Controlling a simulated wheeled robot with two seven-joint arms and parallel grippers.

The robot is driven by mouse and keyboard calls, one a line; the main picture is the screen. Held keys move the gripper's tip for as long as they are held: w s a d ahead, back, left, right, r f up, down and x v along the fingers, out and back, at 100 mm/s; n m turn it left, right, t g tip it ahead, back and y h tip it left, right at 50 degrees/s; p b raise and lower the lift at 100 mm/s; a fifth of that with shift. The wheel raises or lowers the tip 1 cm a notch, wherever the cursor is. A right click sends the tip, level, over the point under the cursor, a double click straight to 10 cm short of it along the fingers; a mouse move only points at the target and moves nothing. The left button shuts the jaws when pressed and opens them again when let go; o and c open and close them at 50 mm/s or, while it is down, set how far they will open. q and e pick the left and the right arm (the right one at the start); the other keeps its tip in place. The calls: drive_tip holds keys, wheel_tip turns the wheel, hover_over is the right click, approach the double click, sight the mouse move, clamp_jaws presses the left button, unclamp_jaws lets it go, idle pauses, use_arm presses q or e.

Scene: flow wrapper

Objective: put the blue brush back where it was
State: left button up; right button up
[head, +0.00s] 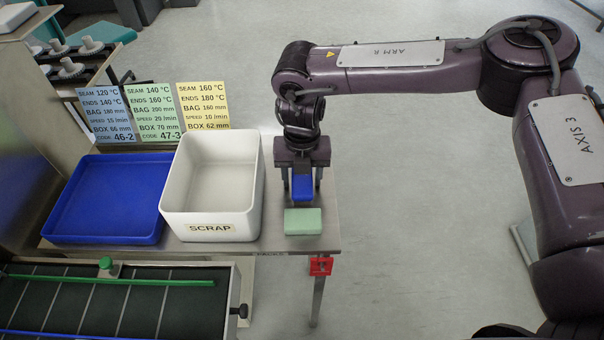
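The blue brush (302,188) shows as a small blue block at the right end of the steel table, behind a pale green block (303,221). My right gripper (302,184) points down over it, with one finger on each side of the blue brush. I cannot tell whether the fingers touch its sides, or whether it rests on the table or hangs just above it. Its top is partly hidden under the gripper. My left gripper is not in view.
A white SCRAP bin (212,190) stands just left of my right gripper, with a blue tray (108,200) beyond it. Three setting cards (150,110) stand behind them. A conveyor (110,300) is in front. Open floor lies right of the table (270,240).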

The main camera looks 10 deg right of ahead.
drive_tip(key=shift+o, duration=0.7)
drive_tip(key=shift+r, duration=0.25)
wheel_tip(320, 180, up, 12)
drive_tip(key=shift+f, duration=0.15)
